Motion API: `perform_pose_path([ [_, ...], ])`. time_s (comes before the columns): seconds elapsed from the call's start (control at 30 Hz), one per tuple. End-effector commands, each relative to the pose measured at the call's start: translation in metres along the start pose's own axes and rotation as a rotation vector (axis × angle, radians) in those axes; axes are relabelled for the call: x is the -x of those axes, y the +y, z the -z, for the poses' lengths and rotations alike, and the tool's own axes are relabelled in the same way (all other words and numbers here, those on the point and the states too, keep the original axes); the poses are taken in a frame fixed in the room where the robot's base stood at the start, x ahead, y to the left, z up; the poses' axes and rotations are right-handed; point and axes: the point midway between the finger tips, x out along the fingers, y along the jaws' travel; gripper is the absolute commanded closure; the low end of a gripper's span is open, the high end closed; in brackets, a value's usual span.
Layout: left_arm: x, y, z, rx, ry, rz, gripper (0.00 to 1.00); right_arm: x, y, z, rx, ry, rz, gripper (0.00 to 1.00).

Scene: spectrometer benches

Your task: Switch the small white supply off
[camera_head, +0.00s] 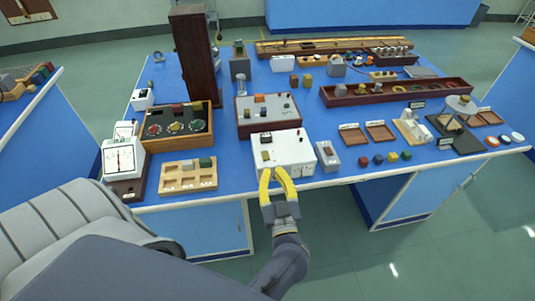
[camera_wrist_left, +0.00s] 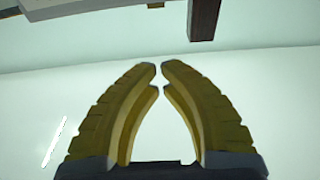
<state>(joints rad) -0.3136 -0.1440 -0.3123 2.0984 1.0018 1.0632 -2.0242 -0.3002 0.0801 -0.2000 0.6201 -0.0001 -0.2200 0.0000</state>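The small white supply (camera_head: 295,148) is a white box near the front edge of the blue bench in the head view. Small brown or yellowish parts (camera_head: 266,148) sit on the left of its top. Which part is the switch, and its position, is too small to tell. My left gripper (camera_head: 273,170) has yellow fingers and is at the supply's front left, its tips close to the front face; contact cannot be told. In the left wrist view the fingertips (camera_wrist_left: 159,67) nearly meet, with nothing between them. A dark brown bar (camera_wrist_left: 204,20) hangs above them. My right gripper is not in view.
A grey box (camera_head: 328,156) stands right of the supply, with several coloured cubes (camera_head: 379,160) beyond. A wooden tray (camera_head: 188,178) is at its left. A tall dark wooden column (camera_head: 195,55) rises at back left.

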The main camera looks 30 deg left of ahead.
Motion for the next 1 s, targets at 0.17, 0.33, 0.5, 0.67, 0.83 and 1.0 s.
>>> perform_pose_path([
  [0.17,0.0,0.0,0.0,-0.011,0.001,-0.001,1.0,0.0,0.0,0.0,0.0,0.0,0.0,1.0],
  [0.33,0.0,0.0,0.0,-0.011,0.001,-0.001,1.0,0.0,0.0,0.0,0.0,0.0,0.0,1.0],
  [0.5,-0.005,0.001,0.0,-0.011,0.003,-0.001,1.0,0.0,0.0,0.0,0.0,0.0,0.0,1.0],
  [0.67,-0.022,0.001,0.001,-0.01,0.005,-0.002,1.0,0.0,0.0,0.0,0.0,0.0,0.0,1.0],
  [0.83,-0.052,0.001,0.001,-0.011,0.006,-0.001,1.0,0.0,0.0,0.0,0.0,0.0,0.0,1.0],
  [1.0,-0.082,0.001,0.001,-0.01,0.005,-0.002,1.0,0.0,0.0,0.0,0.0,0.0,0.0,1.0],
])
